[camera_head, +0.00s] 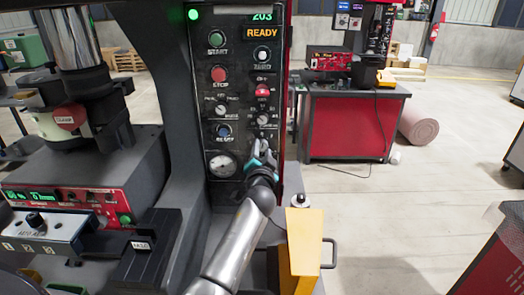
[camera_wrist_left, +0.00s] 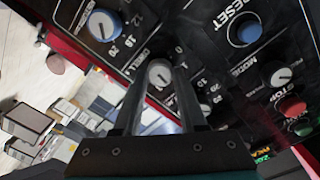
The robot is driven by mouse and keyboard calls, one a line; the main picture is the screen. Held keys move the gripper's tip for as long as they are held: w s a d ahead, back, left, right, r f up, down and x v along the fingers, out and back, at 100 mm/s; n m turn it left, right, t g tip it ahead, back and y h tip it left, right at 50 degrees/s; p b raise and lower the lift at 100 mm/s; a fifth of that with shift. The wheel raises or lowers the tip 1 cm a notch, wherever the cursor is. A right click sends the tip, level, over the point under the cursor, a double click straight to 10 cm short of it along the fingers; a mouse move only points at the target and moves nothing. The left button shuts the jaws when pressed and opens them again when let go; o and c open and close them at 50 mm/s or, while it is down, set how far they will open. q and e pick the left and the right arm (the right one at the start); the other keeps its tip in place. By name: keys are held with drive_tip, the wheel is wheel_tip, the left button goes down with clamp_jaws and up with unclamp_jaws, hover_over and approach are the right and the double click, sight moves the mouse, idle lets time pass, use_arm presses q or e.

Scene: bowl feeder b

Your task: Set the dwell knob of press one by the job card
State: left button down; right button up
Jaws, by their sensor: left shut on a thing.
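The dwell knob (camera_wrist_left: 160,72) is a small pale round knob on a black panel, with part of a "DWELL" label and a number scale around it in the left wrist view. My left gripper (camera_wrist_left: 160,82) has its two fingertips on either side of this knob and is shut on it. In the head view my left gripper (camera_head: 261,147) reaches the lower right part of the press's control panel (camera_head: 243,90) and hides some of it. The pointer's exact setting is too small to read. I cannot make out a job card. My right gripper is not in view.
A yellow plate (camera_head: 304,240) stands right of my arm.

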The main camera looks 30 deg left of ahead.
use_arm(q)
drive_tip(key=m, duration=0.4)
drive_tip(key=shift+r+p, duration=0.15)
drive_tip(key=shift+p, duration=0.15)
drive_tip(key=shift+m+p, duration=0.3)
drive_tip(key=shift+m, duration=1.5)
drive_tip(key=shift+c, duration=2.3)
unclamp_jaws()
drive_tip(key=shift+d, duration=0.1)
drive_tip(key=v, duration=1.5)
drive_tip(key=shift+d+y, duration=0.25)
drive_tip(key=shift+y, duration=0.05)
